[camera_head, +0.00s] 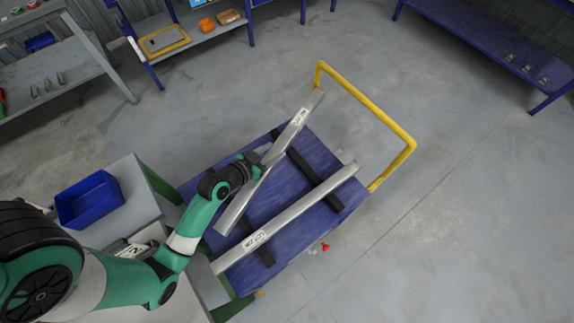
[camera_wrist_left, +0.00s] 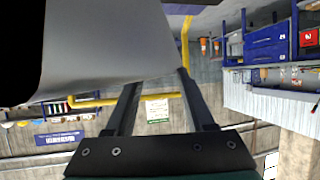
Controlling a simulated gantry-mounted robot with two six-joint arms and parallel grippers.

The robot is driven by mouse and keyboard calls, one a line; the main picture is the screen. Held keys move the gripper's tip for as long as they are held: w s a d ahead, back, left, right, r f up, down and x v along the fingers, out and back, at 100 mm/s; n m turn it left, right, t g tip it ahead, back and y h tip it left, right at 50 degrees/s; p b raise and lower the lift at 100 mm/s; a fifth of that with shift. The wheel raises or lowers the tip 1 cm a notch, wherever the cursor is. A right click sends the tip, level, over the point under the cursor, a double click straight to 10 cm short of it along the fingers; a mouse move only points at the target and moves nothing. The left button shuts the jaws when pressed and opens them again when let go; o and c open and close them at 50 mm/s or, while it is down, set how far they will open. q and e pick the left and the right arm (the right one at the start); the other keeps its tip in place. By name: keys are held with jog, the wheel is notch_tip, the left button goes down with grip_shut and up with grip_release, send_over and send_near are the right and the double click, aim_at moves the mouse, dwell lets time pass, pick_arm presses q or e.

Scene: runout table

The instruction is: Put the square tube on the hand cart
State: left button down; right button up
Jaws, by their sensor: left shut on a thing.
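A grey metal square tube (camera_head: 294,127) with a white label is held at a slant over the blue deck of the hand cart (camera_head: 323,226). My left gripper (camera_head: 256,166) is shut on it near its middle and hides a short stretch of it. In the left wrist view the tube (camera_wrist_left: 112,45) fills the upper left, close to the fingers of my left gripper (camera_wrist_left: 157,82). I cannot tell whether the tube touches the cart's dark crossbars. My right gripper is in neither view.
A second labelled tube (camera_head: 300,208) lies across the cart's crossbars (camera_head: 314,177). The cart's yellow handle (camera_head: 366,103) rises at its far end. A grey table with a blue bin (camera_head: 90,200) stands at left. Open floor lies to the right.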

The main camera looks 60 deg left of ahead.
pick_arm(q)
jog(key=shift+w+a, duration=0.1)
jog(key=f+b, duration=0.5)
jog(key=f, duration=0.5)
jog(key=shift+s+f, duration=0.15)
jog(key=shift+s, duration=0.05)
jog(key=shift+c, duration=1.2)
grip_release()
